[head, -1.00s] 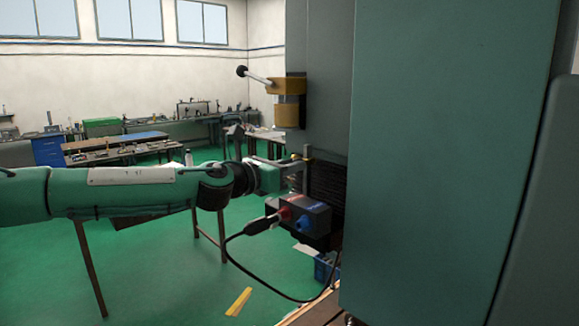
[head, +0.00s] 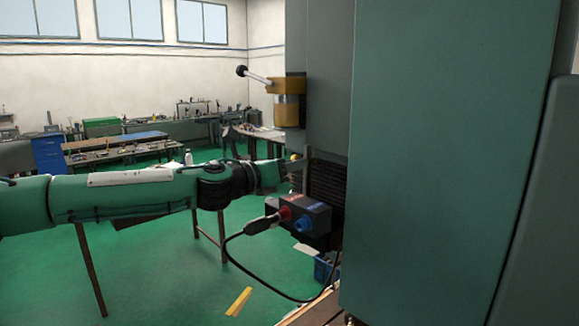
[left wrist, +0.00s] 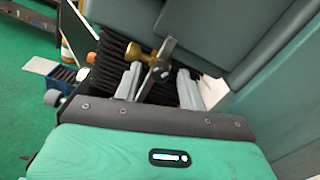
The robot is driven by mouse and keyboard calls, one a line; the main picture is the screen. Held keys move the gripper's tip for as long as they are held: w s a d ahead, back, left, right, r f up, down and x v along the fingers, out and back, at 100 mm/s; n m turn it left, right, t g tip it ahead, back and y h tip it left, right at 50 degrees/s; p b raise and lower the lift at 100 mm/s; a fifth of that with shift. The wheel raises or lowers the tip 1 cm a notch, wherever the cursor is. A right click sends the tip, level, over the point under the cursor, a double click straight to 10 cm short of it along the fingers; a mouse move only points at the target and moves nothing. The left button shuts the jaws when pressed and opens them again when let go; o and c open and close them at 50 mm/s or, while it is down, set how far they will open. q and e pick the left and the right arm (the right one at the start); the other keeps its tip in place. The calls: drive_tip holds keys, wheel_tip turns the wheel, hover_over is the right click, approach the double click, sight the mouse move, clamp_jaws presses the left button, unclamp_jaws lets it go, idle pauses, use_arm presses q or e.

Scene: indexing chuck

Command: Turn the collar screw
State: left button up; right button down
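The collar screw (left wrist: 159,70) is a small brass-coloured part on a thin grey bar, with a brass ball end (left wrist: 133,52) to its left. My left gripper (left wrist: 160,76) is open, with one grey finger on each side of the screw in the left wrist view. Gaps show between the fingers and the screw; I cannot tell the depth. In the head view a bit of brass (head: 294,157) shows just above my left gripper (head: 294,172), whose fingers are mostly hidden there. My right gripper is not in view.
The tall green machine column (head: 440,150) fills the right side. A yellow clamp with a black-knobbed lever (head: 257,76) sticks out above the gripper. A control box (head: 305,214) with red and blue knobs and a cable sits just below.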

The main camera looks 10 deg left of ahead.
use_arm(q)
drive_tip(key=shift+s, duration=0.15)
drive_tip(key=b+v, duration=0.3)
drive_tip(key=v, duration=1)
drive_tip(key=shift+s+a, duration=0.2)
drive_tip(key=shift+a, duration=0.05)
